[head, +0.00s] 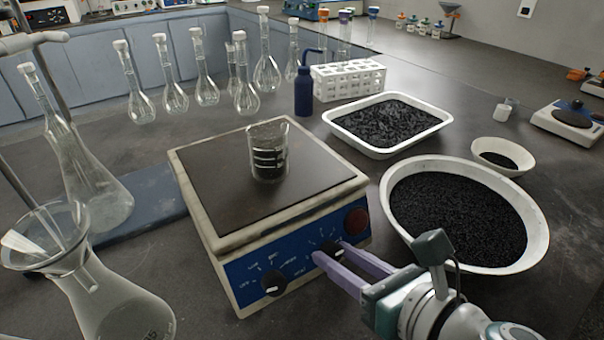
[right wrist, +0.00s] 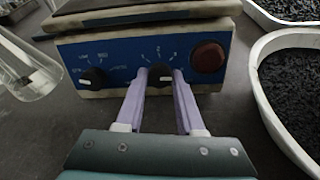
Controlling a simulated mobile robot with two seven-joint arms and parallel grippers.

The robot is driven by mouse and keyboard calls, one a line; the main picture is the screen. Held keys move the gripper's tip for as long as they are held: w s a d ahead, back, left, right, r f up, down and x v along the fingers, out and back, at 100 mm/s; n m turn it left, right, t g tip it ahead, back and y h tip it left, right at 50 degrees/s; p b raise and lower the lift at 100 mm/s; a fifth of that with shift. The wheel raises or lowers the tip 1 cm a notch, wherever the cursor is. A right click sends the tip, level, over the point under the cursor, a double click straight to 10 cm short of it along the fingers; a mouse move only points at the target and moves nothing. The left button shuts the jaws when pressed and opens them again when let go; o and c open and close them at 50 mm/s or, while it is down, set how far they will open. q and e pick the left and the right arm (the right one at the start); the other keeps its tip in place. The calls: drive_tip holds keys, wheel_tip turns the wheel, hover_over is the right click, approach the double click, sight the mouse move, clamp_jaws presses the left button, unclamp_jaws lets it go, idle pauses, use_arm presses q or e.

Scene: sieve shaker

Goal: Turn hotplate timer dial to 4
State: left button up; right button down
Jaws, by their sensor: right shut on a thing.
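The hotplate (head: 340,202) stands in the middle of the bench with a blue front panel (right wrist: 125,55). A beaker with dark contents (head: 268,155) stands on its top plate. The panel has a left dial (head: 274,283) with word labels and a right dial (right wrist: 160,76) with number marks, between the left dial and a red round button (head: 356,220). My right gripper (head: 335,256) is at the right dial. In the right wrist view its purple fingers (right wrist: 160,85) are shut on that dial, one on each side. The dial's exact setting is too small to read. My left gripper is out of view.
An oval white basin of black granules (head: 385,190) lies right of the hotplate, close to my right arm. A white tray of dark granules (head: 440,128) is behind it. Glass flasks (head: 110,205) stand at the left.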

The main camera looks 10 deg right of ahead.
idle(0.3)
drive_tip(key=c, duration=0.5)
unclamp_jaws()
drive_tip(key=shift+s, duration=0.1)
drive_tip(key=p+v, duration=0.2)
drive_tip(key=v, duration=0.7)
drive_tip(key=shift+s+d+r, duration=0.15)
drive_tip(key=shift+s+r, duration=0.05)
drive_tip(key=shift+s, duration=0.1)
